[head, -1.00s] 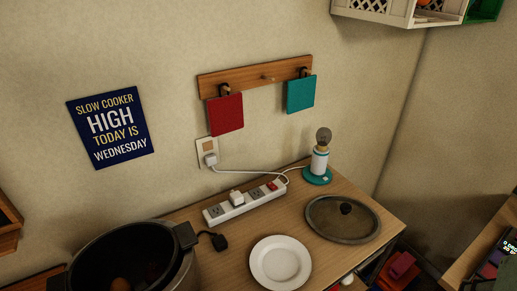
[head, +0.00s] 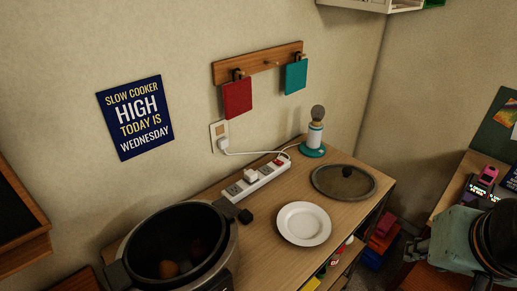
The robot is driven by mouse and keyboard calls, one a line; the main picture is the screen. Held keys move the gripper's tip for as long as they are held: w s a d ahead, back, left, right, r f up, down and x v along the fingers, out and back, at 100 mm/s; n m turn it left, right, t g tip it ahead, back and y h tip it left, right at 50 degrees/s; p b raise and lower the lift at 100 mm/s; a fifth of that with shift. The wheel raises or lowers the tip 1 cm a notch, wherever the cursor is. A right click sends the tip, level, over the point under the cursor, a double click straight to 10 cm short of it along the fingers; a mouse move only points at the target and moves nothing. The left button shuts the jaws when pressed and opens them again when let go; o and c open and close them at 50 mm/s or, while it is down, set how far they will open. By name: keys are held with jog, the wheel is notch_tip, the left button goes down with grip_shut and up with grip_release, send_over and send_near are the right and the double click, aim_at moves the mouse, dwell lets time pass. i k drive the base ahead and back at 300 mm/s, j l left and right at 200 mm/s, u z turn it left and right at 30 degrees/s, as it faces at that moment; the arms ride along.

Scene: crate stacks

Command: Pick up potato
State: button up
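A large dark pot of a slow cooker (head: 228,255) stands at the front left of the wooden counter, its lid off. Inside it lies a brown-orange rounded thing (head: 168,268), which could be the potato. A second dim brownish shape (head: 197,246) lies deeper in the pot. Shadow hides most of the inside, so I cannot tell for sure what either is. I cannot make out my gripper or its fingertips in the head view.
A white plate (head: 303,224) and a round lid (head: 343,182) lie on the counter (head: 262,232). A power strip (head: 257,178) with a black plug and a lamp (head: 315,136) stand behind. A teal-and-black object (head: 455,237) fills the lower right. Bare counter lies between pot and plate.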

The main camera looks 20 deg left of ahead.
aim_at(167, 268)
jog(key=k+j+u, duration=0.1)
jog(key=u, duration=0.9)
